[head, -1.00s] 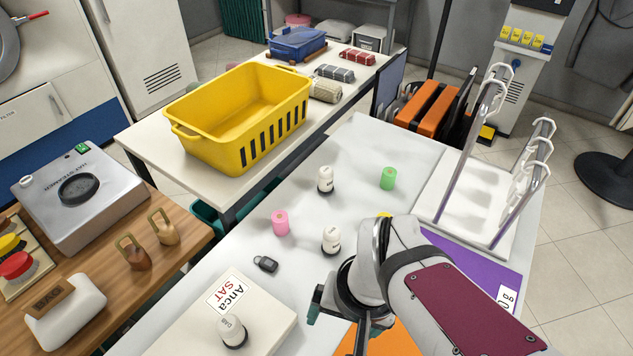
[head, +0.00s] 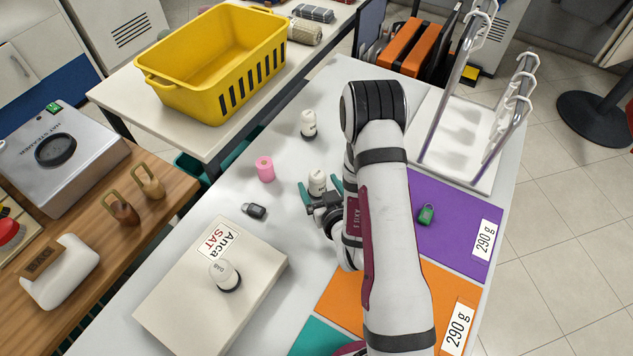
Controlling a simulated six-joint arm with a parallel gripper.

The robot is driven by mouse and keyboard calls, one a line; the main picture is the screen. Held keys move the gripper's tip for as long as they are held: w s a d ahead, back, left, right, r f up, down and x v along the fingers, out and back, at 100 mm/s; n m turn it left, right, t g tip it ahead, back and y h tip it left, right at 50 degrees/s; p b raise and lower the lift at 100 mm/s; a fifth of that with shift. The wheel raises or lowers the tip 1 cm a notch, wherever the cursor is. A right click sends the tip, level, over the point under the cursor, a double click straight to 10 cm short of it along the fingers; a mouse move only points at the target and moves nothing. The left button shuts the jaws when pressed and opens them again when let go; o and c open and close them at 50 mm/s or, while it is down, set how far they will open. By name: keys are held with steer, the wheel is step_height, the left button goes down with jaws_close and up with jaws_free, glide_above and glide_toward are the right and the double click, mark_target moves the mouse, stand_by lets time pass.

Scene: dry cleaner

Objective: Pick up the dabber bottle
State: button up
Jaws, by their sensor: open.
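Three similar white bottles with dark bases are in the head view, their small labels hard to read. One bottle (head: 317,183) stands upright on the white table with my gripper (head: 320,188) at it. The teal fingers are open, one on each side of this bottle; I cannot tell whether they touch it. Another bottle (head: 308,124) stands farther back. The third bottle (head: 224,274) stands on a white box (head: 170,312) at the front left. I cannot tell from the labels which is the dabber bottle.
A pink spool (head: 265,169) and a dark fob (head: 254,211) lie left of my gripper. A green padlock (head: 426,215) lies on a purple mat (head: 455,228) to the right. A white rack (head: 455,150) stands behind it. A yellow basket (head: 215,65) is on the table behind.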

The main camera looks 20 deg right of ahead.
steer(key=x, duration=0.5)
steer(key=shift+s+r, duration=0.1)
jaws_close()
